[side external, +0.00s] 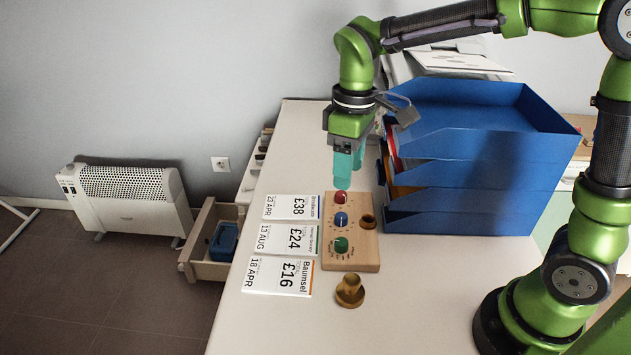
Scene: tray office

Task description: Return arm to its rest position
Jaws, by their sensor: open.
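My gripper (345,179) has teal fingers and points down above the far end of a wooden board (364,250). The fingertips are just over or beside a red knob (340,197) on the board; I cannot tell if they touch it. The gripper is open, though its fingers overlap in this view and the gap is hidden. The board also carries a blue knob (341,220), a green knob (341,245) and a small brown round piece (367,221) on its right side.
Blue stacked trays (470,175) stand close to the gripper's right. Three price cards (278,276) lie left of the board. A brown stamp-like piece (350,291) stands in front of it. An open drawer (205,267) juts out at left. The front of the table (290,325) is clear.

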